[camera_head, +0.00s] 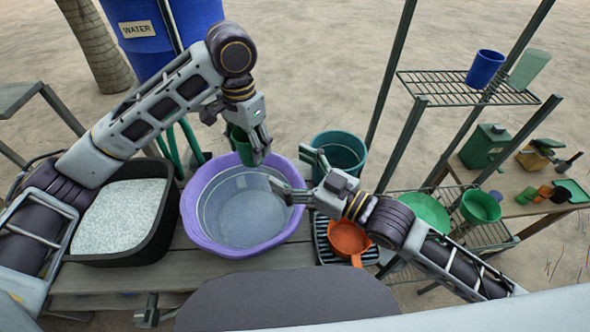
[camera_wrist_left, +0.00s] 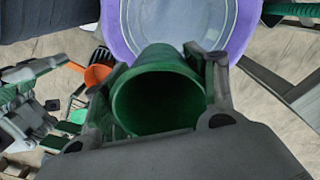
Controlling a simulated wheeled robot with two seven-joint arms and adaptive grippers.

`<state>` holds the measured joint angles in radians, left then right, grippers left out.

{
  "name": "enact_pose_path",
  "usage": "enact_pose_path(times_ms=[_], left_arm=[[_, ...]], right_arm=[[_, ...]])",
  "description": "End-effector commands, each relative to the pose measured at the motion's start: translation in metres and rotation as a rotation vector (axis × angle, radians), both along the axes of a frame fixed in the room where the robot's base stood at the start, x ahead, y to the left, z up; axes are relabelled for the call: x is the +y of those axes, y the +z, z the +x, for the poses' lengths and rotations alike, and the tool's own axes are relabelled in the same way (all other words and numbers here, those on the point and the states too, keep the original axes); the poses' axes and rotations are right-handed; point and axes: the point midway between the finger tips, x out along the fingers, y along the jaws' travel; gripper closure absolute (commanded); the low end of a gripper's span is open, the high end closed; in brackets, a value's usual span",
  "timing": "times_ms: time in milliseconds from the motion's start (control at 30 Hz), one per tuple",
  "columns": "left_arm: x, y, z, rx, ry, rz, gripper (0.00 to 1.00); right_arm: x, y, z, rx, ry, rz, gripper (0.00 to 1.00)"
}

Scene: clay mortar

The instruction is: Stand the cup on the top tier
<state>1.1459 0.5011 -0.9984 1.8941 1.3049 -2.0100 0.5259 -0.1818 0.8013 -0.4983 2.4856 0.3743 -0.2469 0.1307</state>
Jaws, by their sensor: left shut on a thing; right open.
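My left gripper (camera_head: 250,138) is shut on a dark green cup (camera_head: 240,147), held above the far side of the purple basin (camera_head: 193,222). In the left wrist view the cup (camera_wrist_left: 160,72) sits between the two fingers, its open mouth facing the camera. My right gripper (camera_head: 290,168) is open and empty over the basin's right side. The top tier (camera_head: 440,88) is a wire shelf at the upper right. A blue cup (camera_head: 485,68) and a pale green cup (camera_head: 528,69) stand on its right part; its left part is bare.
A black tub of white granules (camera_head: 120,215) stands left of the basin. A teal bucket (camera_head: 340,152) and an orange pan (camera_head: 348,238) are to its right. Dark posts (camera_head: 395,70) frame the shelf. Green bowls (camera_head: 480,206) sit on the lower tier.

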Motion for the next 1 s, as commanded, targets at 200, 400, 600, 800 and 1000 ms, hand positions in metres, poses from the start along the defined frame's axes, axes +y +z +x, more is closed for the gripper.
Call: enact_pose_path(times_ms=[200, 400, 600, 800, 1000], left_arm=[[0.000, 0.000, 0.000, 0.000, 0.000, 0.000, 0.67], [0.000, 0.000, 0.000, 0.000, 0.000, 0.000, 0.67], [0.000, 0.000, 0.000, 0.000, 0.000, 0.000, 0.67], [0.000, 0.000, 0.000, 0.000, 0.000, 0.000, 0.67], [0.000, 0.000, 0.000, 0.000, 0.000, 0.000, 0.67]], right_arm=[[0.010, 0.001, 0.008, -0.003, 0.000, 0.002, 0.16], [0.020, 0.001, 0.017, -0.003, 0.001, 0.002, 0.16], [0.032, 0.001, 0.027, -0.001, 0.000, 0.002, 0.16], [0.044, 0.001, 0.036, -0.003, 0.001, 0.002, 0.16], [0.056, 0.001, 0.047, -0.002, 0.001, 0.001, 0.16]])
